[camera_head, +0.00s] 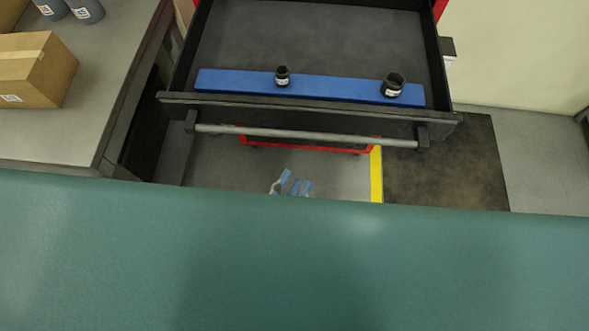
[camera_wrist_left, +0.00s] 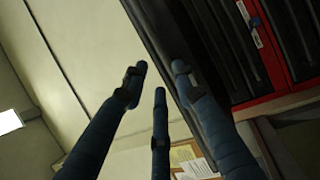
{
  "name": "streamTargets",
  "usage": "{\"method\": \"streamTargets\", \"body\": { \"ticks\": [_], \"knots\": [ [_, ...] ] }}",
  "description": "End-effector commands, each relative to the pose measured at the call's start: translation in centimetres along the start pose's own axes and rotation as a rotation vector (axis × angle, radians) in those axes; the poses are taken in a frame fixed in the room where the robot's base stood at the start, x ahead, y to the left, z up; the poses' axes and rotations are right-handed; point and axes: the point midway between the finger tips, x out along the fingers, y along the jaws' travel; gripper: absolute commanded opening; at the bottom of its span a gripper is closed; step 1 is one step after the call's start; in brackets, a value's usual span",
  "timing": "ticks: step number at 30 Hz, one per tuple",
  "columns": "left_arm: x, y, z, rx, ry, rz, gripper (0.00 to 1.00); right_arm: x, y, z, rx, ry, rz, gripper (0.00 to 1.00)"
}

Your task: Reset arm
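My left gripper (camera_head: 291,186) shows in the head view as small blue fingers below the open drawer's handle, partly cut off by the teal surface in front. In the left wrist view its three dark blue fingers (camera_wrist_left: 159,76) are spread apart with nothing between them. The gripper is open and empty. Most of the left arm is hidden. My right gripper is in neither view.
The open drawer (camera_head: 318,35) holds a blue plate (camera_head: 335,88) with two black sockets on it. A grey bench (camera_head: 95,110) at left bears a cardboard box (camera_head: 38,72) and two grey cups. A red cabinet (camera_wrist_left: 280,35) shows in the wrist view.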

Motion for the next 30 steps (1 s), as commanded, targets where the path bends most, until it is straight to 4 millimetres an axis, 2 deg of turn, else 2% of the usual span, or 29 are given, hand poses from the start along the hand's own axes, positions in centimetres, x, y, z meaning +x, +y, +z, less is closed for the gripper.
{"method": "streamTargets", "body": {
  "ticks": [9,11,13,14,17,18,20,21,23,24,26,27,29,30],
  "knots": [
    [0.1,-0.3,0.0,0.007,-0.002,-0.003,0.28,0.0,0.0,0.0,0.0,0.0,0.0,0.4],
    [0.0,-1.2,0.1,0.032,-0.012,-0.017,0.28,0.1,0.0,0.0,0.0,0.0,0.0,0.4],
    [0.0,-3.7,0.4,0.096,-0.037,-0.054,0.28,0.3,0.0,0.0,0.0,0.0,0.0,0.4],
    [-0.1,-5.2,0.5,0.134,-0.053,-0.077,0.28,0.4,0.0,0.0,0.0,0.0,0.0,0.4],
    [-0.7,-11.7,0.6,0.297,-0.123,-0.18,0.28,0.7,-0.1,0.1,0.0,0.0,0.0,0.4],
    [-1.2,-14.8,0.4,0.37,-0.155,-0.231,0.28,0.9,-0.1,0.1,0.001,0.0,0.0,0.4],
    [-2.1,-19.3,-0.1,0.476,-0.206,-0.311,0.28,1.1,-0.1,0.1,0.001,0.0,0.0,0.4],
    [-3.0,-22.3,-0.6,0.542,-0.241,-0.366,0.28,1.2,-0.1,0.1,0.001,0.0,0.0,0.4],
    [-4.4,-26.6,-1.5,0.635,-0.294,-0.45,0.28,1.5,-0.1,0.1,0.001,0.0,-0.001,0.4],
    [-5.5,-29.4,-2.2,0.693,-0.332,-0.507,0.28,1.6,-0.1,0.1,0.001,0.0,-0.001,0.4],
    [-7.5,-33.4,-3.3,0.772,-0.391,-0.597,0.28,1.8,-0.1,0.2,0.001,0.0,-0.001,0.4],
    [-9.0,-36.0,-4.1,0.82,-0.433,-0.657,0.28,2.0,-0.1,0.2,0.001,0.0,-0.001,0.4],
    [-11.5,-39.6,-5.3,0.885,-0.501,-0.75,0.28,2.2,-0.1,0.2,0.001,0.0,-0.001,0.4],
    [-13.5,-41.9,-6.0,0.923,-0.551,-0.814,0.28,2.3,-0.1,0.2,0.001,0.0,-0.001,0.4]
  ]
}}
